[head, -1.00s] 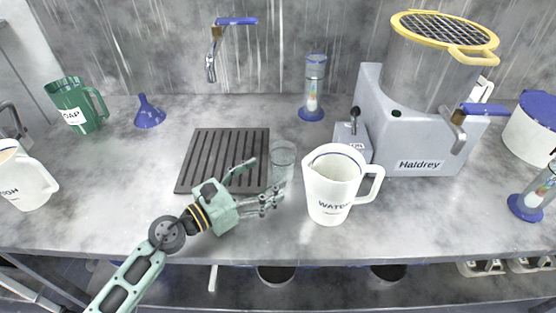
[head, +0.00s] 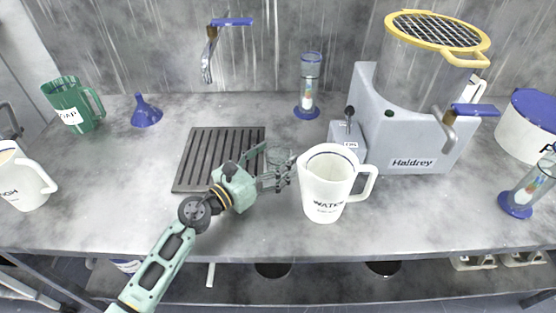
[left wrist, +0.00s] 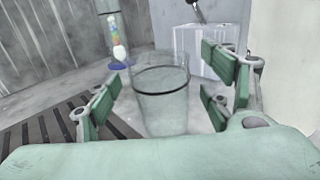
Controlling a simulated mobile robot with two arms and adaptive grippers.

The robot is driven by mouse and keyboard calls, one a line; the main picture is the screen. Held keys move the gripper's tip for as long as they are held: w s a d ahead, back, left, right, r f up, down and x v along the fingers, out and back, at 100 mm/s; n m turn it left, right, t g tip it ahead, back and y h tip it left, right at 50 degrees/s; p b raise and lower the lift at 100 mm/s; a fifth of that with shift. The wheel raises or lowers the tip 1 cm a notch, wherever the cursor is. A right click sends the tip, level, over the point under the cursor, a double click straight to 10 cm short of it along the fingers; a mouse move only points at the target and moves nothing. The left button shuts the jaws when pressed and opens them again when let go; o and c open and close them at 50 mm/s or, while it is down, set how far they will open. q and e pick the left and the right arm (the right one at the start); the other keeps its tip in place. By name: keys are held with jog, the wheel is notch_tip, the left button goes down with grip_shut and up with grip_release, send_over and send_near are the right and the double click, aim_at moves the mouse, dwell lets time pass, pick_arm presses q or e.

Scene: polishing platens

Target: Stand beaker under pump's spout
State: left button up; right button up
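The clear glass beaker (head: 279,156) stands on the grey counter between the dark grate and the white WATER jug. In the left wrist view the beaker (left wrist: 160,100) stands upright between my finger pads, with space visible on both sides. My left gripper (head: 272,167) is open around it; the fingers partly cover it in the head view. Which fixture is the pump is not clearly marked: a small grey box (head: 344,139) with a black-knobbed lever stands behind the jug, its label partly hidden. My right gripper is out of view.
The white WATER jug (head: 327,190) stands close right of the beaker. The slatted grate (head: 208,155) lies left, below a blue-handled wall tap (head: 211,52). The grey Haldrey machine (head: 415,150) stands right; a sand timer (head: 309,88) stands behind.

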pick_arm(q)
jog(key=c, duration=1.3)
notch_tip(320, 180, up, 10)
jog(key=p, duration=0.5)
jog(key=shift+p, duration=0.35)
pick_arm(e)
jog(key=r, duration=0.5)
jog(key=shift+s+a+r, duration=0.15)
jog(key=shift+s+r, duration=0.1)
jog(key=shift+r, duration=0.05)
